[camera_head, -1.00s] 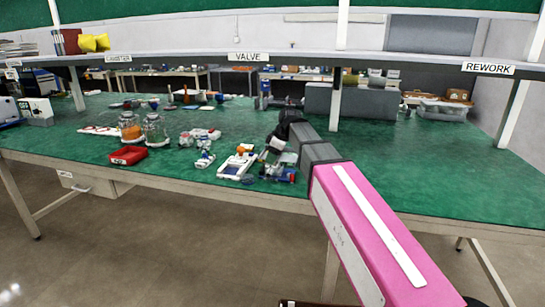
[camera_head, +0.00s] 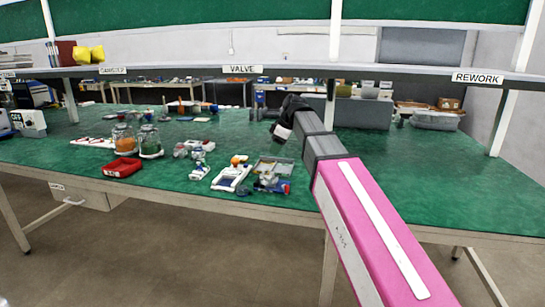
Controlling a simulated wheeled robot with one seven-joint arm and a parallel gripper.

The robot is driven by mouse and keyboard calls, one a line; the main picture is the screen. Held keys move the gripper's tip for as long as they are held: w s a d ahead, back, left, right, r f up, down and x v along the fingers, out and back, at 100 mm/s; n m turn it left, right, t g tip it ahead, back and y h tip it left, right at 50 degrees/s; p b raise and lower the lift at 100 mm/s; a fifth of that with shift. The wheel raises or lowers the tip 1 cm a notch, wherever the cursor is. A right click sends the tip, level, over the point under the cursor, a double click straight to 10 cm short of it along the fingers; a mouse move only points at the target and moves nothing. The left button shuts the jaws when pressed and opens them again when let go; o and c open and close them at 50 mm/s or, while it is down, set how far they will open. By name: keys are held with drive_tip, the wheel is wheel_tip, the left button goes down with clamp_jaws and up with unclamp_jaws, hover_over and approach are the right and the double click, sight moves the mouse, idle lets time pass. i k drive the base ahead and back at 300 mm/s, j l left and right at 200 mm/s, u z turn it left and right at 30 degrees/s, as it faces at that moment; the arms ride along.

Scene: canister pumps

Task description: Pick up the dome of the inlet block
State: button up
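My arm reaches over the green bench from the right, and my gripper (camera_head: 282,131) hangs at its far end above the bench. It is small and dark with a pale patch at its lower end; whether that is a finger or a held thing I cannot tell. In front of it are a white fixture (camera_head: 230,178) with blue parts, an orange rounded piece (camera_head: 238,160) at its back edge, and a grey tray (camera_head: 263,166) with small parts. Blue and red parts (camera_head: 270,184) lie at the tray's front. I cannot tell which piece is the inlet block or its dome.
Two glass jars (camera_head: 150,142) stand left, behind a red bin (camera_head: 122,167). A small white and blue part (camera_head: 199,171) lies beside the fixture. A shelf (camera_head: 290,71) crosses above the bench.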

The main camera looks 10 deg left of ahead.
sight(242, 191)
drive_tip(key=k, duration=1)
